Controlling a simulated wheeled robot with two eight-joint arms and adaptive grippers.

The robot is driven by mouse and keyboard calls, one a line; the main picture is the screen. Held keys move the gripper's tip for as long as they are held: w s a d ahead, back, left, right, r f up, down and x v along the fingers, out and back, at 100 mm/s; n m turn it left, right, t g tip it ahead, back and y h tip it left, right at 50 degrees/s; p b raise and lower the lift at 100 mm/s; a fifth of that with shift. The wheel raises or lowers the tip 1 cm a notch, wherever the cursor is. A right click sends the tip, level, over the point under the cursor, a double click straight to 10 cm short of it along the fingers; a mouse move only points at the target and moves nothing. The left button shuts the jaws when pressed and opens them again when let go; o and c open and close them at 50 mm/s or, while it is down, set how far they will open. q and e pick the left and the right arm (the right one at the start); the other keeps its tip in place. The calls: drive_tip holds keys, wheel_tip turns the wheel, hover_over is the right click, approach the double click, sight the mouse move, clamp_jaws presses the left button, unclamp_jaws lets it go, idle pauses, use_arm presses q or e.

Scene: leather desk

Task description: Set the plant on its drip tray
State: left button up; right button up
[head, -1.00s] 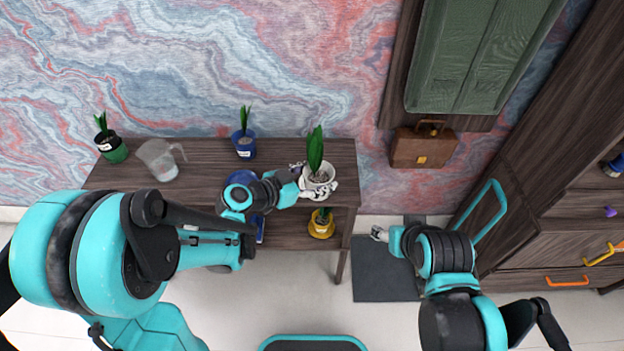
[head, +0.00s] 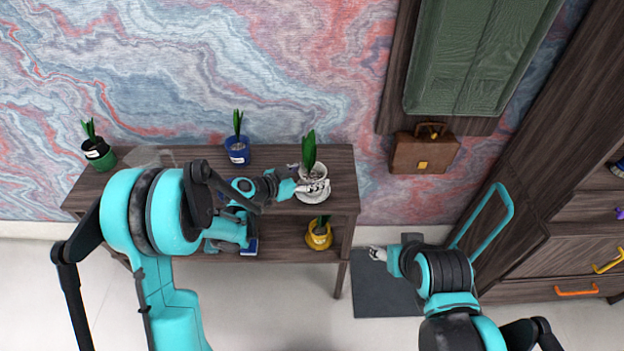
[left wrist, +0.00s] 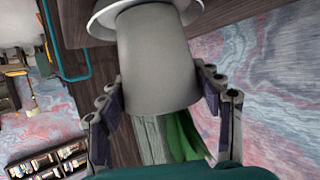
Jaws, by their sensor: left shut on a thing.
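The potted plant in a white pot (head: 312,170) stands upright at the right end of the wooden table in the head view. Its green leaf (head: 309,147) points up. The white drip tray (head: 316,199) shows under the pot. In the left wrist view the pot (left wrist: 155,60) fills the middle, with the tray's rim (left wrist: 102,26) around its base; I cannot tell whether they touch. My left gripper (head: 309,187) is shut on the pot, its fingers on either side (left wrist: 165,100). My right gripper (head: 378,254) is empty over the floor, jaws too small to judge.
On the table (head: 180,185) are a blue-potted plant (head: 237,153), a clear pitcher (head: 155,157) and a green-potted plant (head: 99,155). A yellow-potted plant (head: 319,238) sits on the lower shelf. A brown briefcase (head: 424,152) is at the right.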

use_arm(q)
drive_tip(key=shift+f, duration=0.15)
drive_tip(key=o, duration=1.7)
